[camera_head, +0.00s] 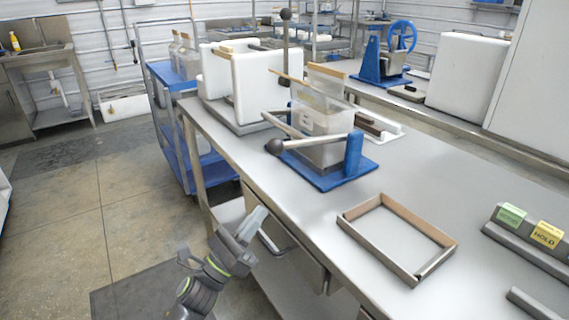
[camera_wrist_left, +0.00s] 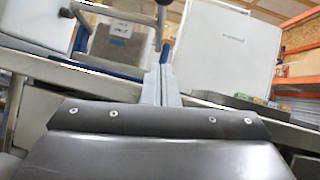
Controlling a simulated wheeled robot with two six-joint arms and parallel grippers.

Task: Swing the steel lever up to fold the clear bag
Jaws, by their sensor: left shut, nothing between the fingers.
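The clear bag (camera_head: 318,118) stands upright in a holder on a blue base (camera_head: 330,180) on the steel table. The steel lever (camera_head: 318,142) lies nearly level across the front of the bag. It runs from a blue post at the right to a dark ball knob (camera_head: 274,147) at the left. The bag also shows in the left wrist view (camera_wrist_left: 117,45), ahead of the fingers. My left gripper (camera_head: 260,213) is shut and empty, beside the table's front edge, below and left of the knob, apart from it. My right gripper is not in view.
An open rectangular frame (camera_head: 352,228) lies on the table at the right, near the labelled green and yellow blocks (camera_head: 546,235). A white box fixture (camera_head: 262,85) with an upright ball-ended lever (camera_head: 286,40) stands behind. A blue cart (camera_head: 168,75) stands at the left.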

